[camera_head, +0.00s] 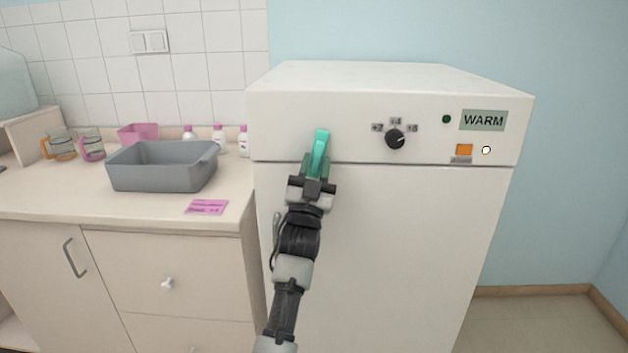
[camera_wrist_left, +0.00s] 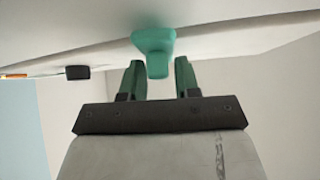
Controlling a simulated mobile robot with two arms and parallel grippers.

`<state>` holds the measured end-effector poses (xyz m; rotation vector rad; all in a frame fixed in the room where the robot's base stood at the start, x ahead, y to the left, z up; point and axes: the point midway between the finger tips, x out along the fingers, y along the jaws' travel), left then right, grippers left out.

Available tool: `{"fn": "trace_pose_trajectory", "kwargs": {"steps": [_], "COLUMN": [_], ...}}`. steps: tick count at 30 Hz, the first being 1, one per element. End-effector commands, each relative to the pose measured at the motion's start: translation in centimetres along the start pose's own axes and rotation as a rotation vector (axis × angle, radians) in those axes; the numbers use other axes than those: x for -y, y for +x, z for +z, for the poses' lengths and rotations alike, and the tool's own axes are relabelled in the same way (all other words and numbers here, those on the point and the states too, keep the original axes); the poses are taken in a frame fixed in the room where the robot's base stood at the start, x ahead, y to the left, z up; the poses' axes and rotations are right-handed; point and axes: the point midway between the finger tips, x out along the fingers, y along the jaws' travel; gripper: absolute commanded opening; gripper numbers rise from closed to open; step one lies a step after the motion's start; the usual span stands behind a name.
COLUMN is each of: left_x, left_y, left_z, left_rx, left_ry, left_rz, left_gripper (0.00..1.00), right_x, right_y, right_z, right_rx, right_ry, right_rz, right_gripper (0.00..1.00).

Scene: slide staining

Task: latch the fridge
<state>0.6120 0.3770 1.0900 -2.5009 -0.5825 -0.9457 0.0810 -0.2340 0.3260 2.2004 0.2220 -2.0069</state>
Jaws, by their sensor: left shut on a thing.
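The fridge (camera_head: 385,250) is a white box with a control panel above a door. The door looks flush, with a thin seam under the panel. A teal latch (camera_head: 321,145) sits at the left of the panel, its lever pointing down, slightly tilted, toward the seam. My left gripper (camera_head: 313,166) reaches up from below and is shut on the latch's lower end. In the left wrist view, the green fingers stand either side of the latch (camera_wrist_left: 154,45), whose lever hangs between them. My right gripper is not in view.
The panel carries a black dial (camera_head: 395,139), a WARM display (camera_head: 483,120), a dark green lamp (camera_head: 447,118) and an orange alarm button (camera_head: 464,149). At left, a counter (camera_head: 100,205) holds a grey tub (camera_head: 160,178), mugs, bottles and a pink card (camera_head: 207,207). Floor at right is clear.

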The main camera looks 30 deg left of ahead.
Motion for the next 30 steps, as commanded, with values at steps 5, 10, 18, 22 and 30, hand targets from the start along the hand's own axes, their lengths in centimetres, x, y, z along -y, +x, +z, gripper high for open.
{"fn": "trace_pose_trajectory", "kwargs": {"steps": [5, 10, 18, 22, 30], "left_x": [-0.3, -0.3, -0.3, -0.3, -0.3], "left_y": [-0.2, -0.1, 0.1, 0.1, 0.1], "left_z": [0.2, 0.1, 0.0, -0.1, -0.1], "left_rx": [0.002, 0.002, 0.001, 0.000, 0.000], "left_ry": [-0.084, -0.132, -0.166, -0.169, -0.169], "left_rz": [-0.081, -0.131, -0.165, -0.168, -0.168], "left_gripper": [0.08, 0.08, 0.08, 0.08, 0.08], "right_x": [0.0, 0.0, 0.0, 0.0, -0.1], "right_y": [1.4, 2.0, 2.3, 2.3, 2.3], "right_z": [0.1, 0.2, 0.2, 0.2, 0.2], "right_rx": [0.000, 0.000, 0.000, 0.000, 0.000], "right_ry": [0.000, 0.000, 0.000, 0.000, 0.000], "right_rz": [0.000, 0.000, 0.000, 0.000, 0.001], "right_gripper": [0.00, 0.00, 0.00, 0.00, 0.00]}}
